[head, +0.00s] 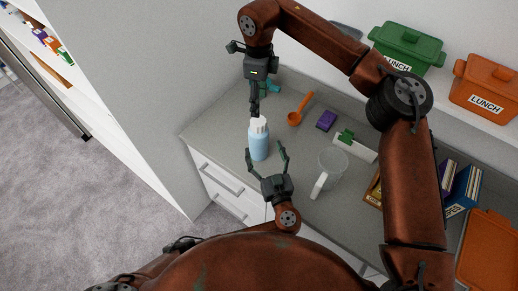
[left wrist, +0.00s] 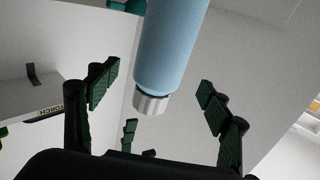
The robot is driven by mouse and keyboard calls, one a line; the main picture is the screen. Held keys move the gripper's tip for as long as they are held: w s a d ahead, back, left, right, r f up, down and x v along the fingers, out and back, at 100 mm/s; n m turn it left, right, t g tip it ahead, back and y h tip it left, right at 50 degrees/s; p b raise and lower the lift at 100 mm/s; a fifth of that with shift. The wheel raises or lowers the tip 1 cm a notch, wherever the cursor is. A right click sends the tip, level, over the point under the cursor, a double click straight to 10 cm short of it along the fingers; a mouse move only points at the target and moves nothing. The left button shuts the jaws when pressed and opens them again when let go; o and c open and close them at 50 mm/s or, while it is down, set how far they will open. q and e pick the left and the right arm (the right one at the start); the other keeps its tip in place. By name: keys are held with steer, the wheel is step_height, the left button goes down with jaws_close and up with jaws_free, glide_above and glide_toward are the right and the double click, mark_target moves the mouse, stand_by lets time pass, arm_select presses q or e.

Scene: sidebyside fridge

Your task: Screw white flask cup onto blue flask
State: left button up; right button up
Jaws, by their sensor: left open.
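The blue flask (head: 259,146) stands upright on the grey counter (head: 212,128). The white flask cup (head: 258,127) sits on its top; I cannot tell how tightly. In the left wrist view, the flask (left wrist: 168,45) appears upside down, with the ribbed white cup (left wrist: 152,104) at its lower end. My left gripper (head: 267,156) is open in front of the flask, its fingers spread to either side and apart from it. My right gripper (head: 254,112) points down from above, its fingertips at or just above the cup. Whether it touches or grips the cup is unclear.
An orange spoon (head: 298,112), a purple block (head: 327,121) and a green-and-white item (head: 354,146) lie right of the flask. Books (head: 461,188) are farther right. A wall panel (head: 160,90) rises at left.

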arm_select(q)
step_height(320, 180, down, 2)
steer(key=shift+f+b, duration=0.2)
steer(key=shift+b, duration=0.4)
arm_select(e)
step_height(320, 180, down, 2)
steer(key=shift+f, duration=0.15)
arm_select(q)
steer(key=shift+w, duration=0.1)
steer(key=x, duration=0.7)
steer(key=shift+w+a, duration=0.15)
steer(key=shift+w, duration=0.1)
steer(key=shift+c, duration=0.4)
